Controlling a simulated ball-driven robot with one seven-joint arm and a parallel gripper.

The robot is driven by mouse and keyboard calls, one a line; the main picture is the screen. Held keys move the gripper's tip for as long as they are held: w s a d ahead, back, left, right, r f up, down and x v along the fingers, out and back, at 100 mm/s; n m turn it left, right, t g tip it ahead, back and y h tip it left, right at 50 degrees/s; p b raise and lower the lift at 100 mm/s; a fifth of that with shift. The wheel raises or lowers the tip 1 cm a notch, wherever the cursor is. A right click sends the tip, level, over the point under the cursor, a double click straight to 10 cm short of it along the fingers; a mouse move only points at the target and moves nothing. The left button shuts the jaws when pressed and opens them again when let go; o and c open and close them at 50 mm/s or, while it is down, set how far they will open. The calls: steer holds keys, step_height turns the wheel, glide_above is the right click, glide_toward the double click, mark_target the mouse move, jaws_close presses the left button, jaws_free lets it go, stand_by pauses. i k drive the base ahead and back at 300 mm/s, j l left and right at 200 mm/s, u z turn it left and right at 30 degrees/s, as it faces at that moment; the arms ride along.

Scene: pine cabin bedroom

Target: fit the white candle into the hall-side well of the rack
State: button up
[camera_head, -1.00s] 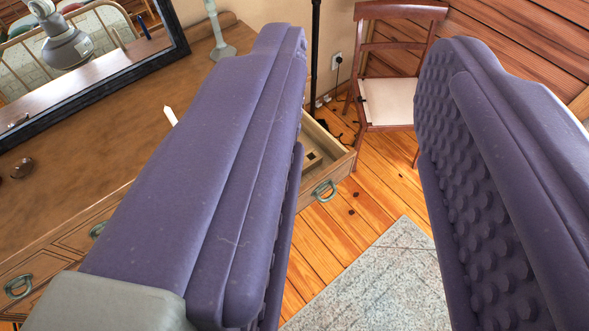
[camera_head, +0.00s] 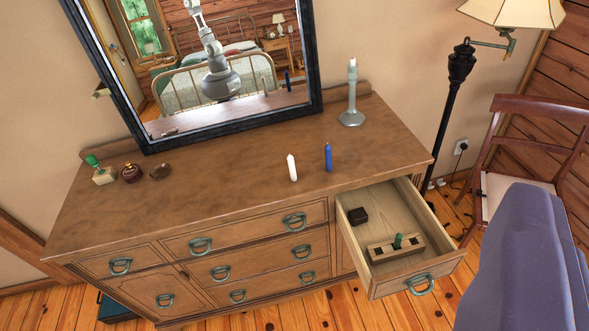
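The white candle (camera_head: 292,168) stands upright on the dresser top near its front edge, left of a blue candle (camera_head: 328,157). The rack (camera_head: 383,257) is a small wooden block with dark wells, lying in the open drawer (camera_head: 391,285). A green candle (camera_head: 398,241) sits in about the middle of the rack; the wells on both sides of it look empty. Which side faces the hall does not show. One purple finger of my gripper (camera_head: 525,260) shows at the lower right, well apart from candle and rack. The other finger is out of view.
A grey candlestick (camera_head: 351,105) stands at the dresser's back, beside a mirror (camera_head: 310,50). Small items, including a green-handled stamp (camera_head: 103,173), sit at left. A lamp (camera_head: 462,70) and chair (camera_head: 530,150) stand at right.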

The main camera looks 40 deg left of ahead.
mark_target(383, 252)
steer(key=u, duration=0.3)
steer(key=i+j+u, duration=0.1)
steer(key=i+u, duration=0.65)
steer(key=u, duration=0.2)
steer(key=i+l, duration=0.1)
steer(key=i, duration=0.3)
steer(key=i+l+u, duration=0.1)
steer(key=i, duration=0.3)
steer(key=i+l+u, duration=0.1)
steer(key=i, duration=0.3)
steer(key=l, duration=0.1)
